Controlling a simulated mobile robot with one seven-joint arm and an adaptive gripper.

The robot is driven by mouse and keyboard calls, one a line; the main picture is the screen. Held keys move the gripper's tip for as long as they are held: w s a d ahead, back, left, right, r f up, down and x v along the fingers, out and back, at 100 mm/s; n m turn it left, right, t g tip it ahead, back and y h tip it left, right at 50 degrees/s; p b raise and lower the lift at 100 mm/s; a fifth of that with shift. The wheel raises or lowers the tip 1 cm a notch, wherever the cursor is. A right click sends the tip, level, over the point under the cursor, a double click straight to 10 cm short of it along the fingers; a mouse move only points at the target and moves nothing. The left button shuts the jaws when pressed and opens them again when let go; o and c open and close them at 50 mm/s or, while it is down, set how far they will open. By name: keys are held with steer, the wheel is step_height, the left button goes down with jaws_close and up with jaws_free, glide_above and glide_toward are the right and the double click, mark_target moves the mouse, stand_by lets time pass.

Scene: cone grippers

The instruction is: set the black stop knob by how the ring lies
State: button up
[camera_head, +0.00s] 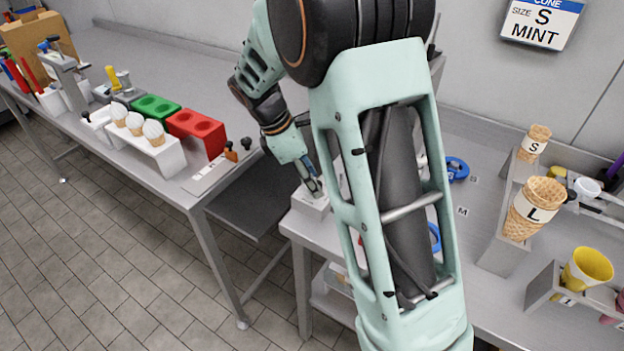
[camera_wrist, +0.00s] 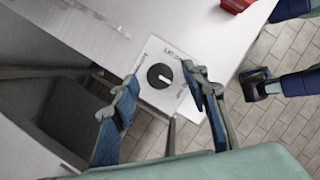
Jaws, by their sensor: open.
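The black stop knob (camera_wrist: 159,76) sits on a small white box (camera_wrist: 150,92) at the table's edge, with a light mark on its face; the lettering beside it is too small to read. My gripper (camera_wrist: 160,82) is open, its blue-padded fingers on either side of the knob, apart from it. In the head view my gripper (camera_head: 314,187) is over the white box (camera_head: 308,204), and the knob is hidden there. A blue ring (camera_head: 457,168) lies on the right table. Another blue piece (camera_head: 435,238) is partly hidden behind my arm.
Cone racks (camera_head: 505,240) stand on the right table beside a yellow cup (camera_head: 587,268). The left table holds a white rack (camera_head: 150,140) of filled cones, green (camera_head: 155,108) and red (camera_head: 196,128) holders. A wall sign (camera_head: 541,22) reads size S, mint.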

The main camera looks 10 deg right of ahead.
steer(key=shift+f, duration=0.1)
steer(key=shift+c, duration=0.6)
jaws_close()
steer(key=shift+m+p, duration=0.3)
steer(key=m+p, duration=0.1)
steer(key=m+g+p, duration=0.1)
steer(key=m, duration=0.1)
steer(key=shift+w+d+g+p, duration=0.1)
steer(key=shift+w+g+p, duration=0.05)
steer(key=shift+g+p, duration=0.2)
steer(key=m+p, duration=0.1)
steer(key=m, duration=0.1)
steer(key=m+g+y+p, duration=0.1)
steer(key=m, duration=0.2)
steer(key=shift+w+d+g, duration=0.1)
steer(key=shift+w+g, duration=0.1)
steer(key=shift+g, duration=0.05)
steer(key=m, duration=0.2)
steer(key=m+g+y+p, duration=0.1)
steer(key=m, duration=0.1)
steer(key=shift+w+d+m+y, duration=0.1)
steer(key=shift+d+m+y, duration=0.05)
steer(key=shift+m+y, duration=0.15)
steer(key=shift+d+m+y+p, duration=0.15)
steer(key=shift+m+y+p, duration=0.5)
steer(key=shift+m, duration=1.55)
steer(key=shift+y, duration=0.25)
